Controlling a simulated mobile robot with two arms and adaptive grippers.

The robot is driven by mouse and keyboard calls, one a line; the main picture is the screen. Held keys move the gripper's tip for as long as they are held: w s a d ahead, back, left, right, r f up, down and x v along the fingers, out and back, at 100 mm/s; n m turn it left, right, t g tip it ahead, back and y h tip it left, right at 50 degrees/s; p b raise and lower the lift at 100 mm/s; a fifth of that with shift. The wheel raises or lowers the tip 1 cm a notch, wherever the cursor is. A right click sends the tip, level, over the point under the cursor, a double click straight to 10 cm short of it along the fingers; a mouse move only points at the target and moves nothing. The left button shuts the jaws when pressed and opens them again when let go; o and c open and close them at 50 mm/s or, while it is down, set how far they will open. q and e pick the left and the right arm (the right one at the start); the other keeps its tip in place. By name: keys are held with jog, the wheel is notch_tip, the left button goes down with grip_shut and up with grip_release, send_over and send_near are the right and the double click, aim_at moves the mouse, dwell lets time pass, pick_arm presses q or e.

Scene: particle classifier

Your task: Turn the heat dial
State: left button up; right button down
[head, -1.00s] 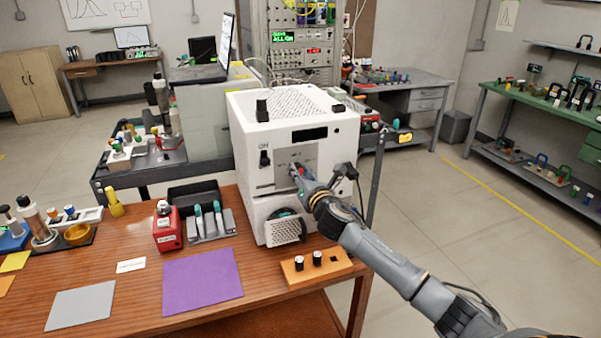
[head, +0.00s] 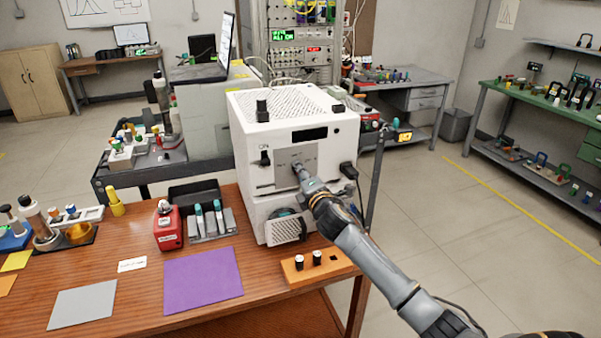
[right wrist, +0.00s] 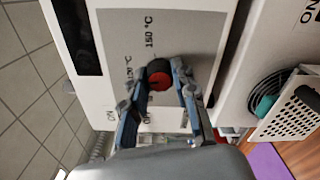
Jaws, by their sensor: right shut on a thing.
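The white machine (head: 285,140) stands at the table's right end with a grey dial panel on its front. The heat dial (right wrist: 158,76), a small round knob in black and red, shows in the right wrist view on the grey panel (right wrist: 186,32). Temperature labels, one reading 150 °C, surround it. My right gripper (right wrist: 155,82) is shut on the dial, one finger on either side. In the head view my right gripper (head: 299,171) reaches the panel and covers the dial. The dial's exact setting is unclear. My left gripper is not in view.
A black ON switch (head: 265,158) is left of the panel. An orange block (head: 316,268) with black knobs lies in front of the machine. A red device (head: 168,228), a purple sheet (head: 203,280) and a grey sheet (head: 82,305) lie on the table.

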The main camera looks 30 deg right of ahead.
jog(key=shift+m, duration=0.8)
jog(key=c, duration=1.1)
grip_release()
jog(key=shift+o, duration=0.2)
jog(key=v, duration=1.2)
